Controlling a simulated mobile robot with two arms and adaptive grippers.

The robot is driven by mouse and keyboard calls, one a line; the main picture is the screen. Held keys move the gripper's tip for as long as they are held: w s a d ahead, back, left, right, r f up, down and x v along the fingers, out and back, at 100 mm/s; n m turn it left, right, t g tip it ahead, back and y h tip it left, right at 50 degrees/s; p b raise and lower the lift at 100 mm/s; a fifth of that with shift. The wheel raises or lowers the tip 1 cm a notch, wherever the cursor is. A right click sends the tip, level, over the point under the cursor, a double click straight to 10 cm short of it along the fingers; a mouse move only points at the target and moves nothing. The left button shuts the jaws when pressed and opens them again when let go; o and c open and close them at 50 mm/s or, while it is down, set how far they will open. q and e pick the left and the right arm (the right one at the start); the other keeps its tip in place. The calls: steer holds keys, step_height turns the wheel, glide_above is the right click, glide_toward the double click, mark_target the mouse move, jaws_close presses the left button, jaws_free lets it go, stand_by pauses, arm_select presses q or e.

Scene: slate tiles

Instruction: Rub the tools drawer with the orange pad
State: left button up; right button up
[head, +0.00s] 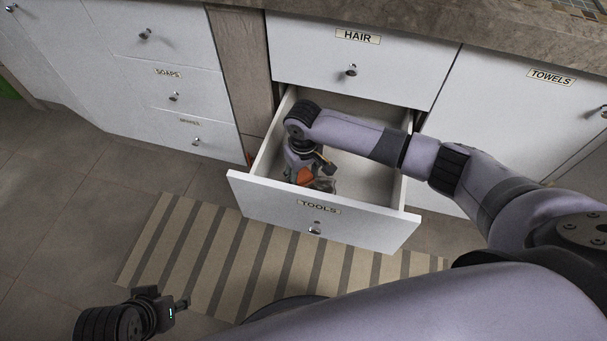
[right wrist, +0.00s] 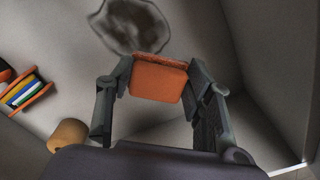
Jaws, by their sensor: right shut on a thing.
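The tools drawer (head: 320,216) is pulled out, with a TOOLS label and a knob on its white front. My right arm reaches over its side, and my right gripper (head: 311,178) is down inside it. In the right wrist view the gripper is shut on the orange pad (right wrist: 160,82), held between both fingertips. A dark smudged ring (right wrist: 125,12) marks the grey drawer surface just beyond the pad. The pad's far edge overlaps the lower end of the mark; I cannot tell whether it touches the surface. My left gripper (head: 166,303) is low at the left, away from the drawer; its opening is unclear.
In the right wrist view an orange item with coloured strips (right wrist: 24,92) and a tan rounded object (right wrist: 68,135) lie left of the gripper. The closed HAIR drawer (head: 350,70) is above. A striped rug (head: 190,245) lies on the tiled floor.

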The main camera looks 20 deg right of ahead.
steer(key=shift+f+b, duration=0.3)
steer(key=shift+f, duration=0.7)
